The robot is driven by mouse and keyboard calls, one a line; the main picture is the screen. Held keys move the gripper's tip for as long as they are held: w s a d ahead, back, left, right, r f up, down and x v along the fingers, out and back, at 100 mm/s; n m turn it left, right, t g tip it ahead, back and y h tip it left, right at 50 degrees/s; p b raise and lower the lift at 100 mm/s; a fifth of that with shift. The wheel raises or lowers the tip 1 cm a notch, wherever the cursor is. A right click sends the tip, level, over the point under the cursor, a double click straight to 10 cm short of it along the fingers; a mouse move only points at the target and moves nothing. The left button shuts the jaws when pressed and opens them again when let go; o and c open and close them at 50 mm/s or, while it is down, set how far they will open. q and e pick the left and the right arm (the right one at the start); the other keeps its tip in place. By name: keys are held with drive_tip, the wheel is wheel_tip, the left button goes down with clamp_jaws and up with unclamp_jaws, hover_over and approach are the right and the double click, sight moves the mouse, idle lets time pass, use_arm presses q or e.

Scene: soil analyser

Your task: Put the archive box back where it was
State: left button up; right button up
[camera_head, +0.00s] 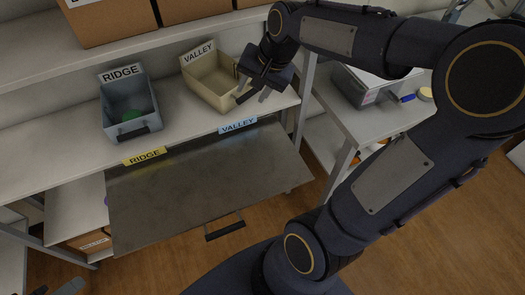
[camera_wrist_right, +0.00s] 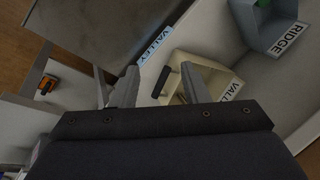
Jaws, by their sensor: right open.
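Brown cardboard boxes stand on the upper shelf, one at the left (camera_head: 110,22) and one beside it (camera_head: 182,9). Another brown box (camera_head: 93,241) is partly seen low at the left. I cannot tell which is the archive box. My right gripper (camera_head: 254,94) is open and empty at the front right of the cream VALLEY bin (camera_head: 205,85). In the right wrist view the bin's dark handle (camera_wrist_right: 160,81) appears between the open fingers (camera_wrist_right: 158,70); contact cannot be told. A grey tip of what seems my left gripper (camera_head: 66,288) shows at the bottom left.
A grey-blue RIDGE bin (camera_head: 116,108) with something green inside stands on the shelf. Below is a grey metal panel (camera_head: 200,180) with a handle, under RIDGE and VALLEY labels. A side table (camera_head: 370,122) at the right holds a grey device and a blue item.

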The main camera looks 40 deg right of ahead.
drive_tip(key=s+a+f+n+y, duration=0.1)
drive_tip(key=s+a+n, duration=0.3)
drive_tip(key=s, duration=0.4)
drive_tip(key=s+a+f+n+t+y, duration=0.1)
drive_tip(key=s+a+f+n, duration=0.1)
drive_tip(key=s+a+n, duration=0.3)
drive_tip(key=s+a, duration=0.1)
drive_tip(key=s, duration=0.3)
use_arm(q)
drive_tip(key=shift+s, duration=0.1)
use_arm(e)
drive_tip(key=shift+s+r, duration=0.1)
